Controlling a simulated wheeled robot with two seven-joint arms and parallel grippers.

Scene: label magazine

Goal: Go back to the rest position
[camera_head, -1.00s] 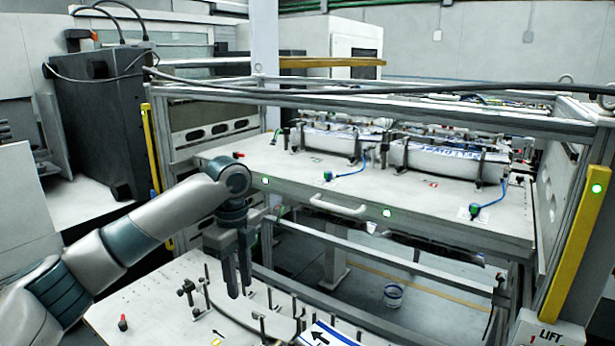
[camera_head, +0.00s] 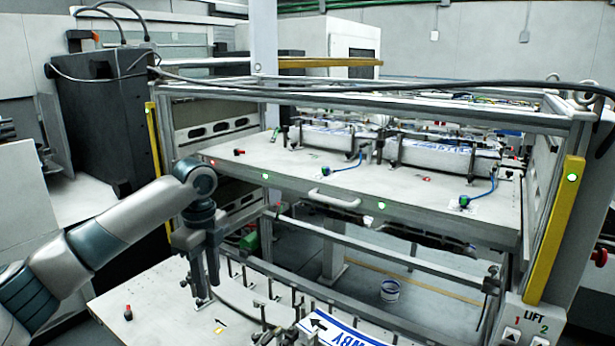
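My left gripper (camera_head: 205,283) hangs with its fingers pointing down over the left part of the lower shelf (camera_head: 155,295). Its two fingers look close together with a narrow gap, and I see nothing held between them. My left arm comes in from the left edge. The fingertips are near small posts on the lower shelf; I cannot tell whether they touch. My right gripper is out of view.
A metal frame carries an upper shelf (camera_head: 290,178) with a white handle (camera_head: 333,199) and label stacks (camera_head: 435,157). A blue-white label stack (camera_head: 340,333) lies on the lower shelf. Yellow posts (camera_head: 557,235) flank the frame.

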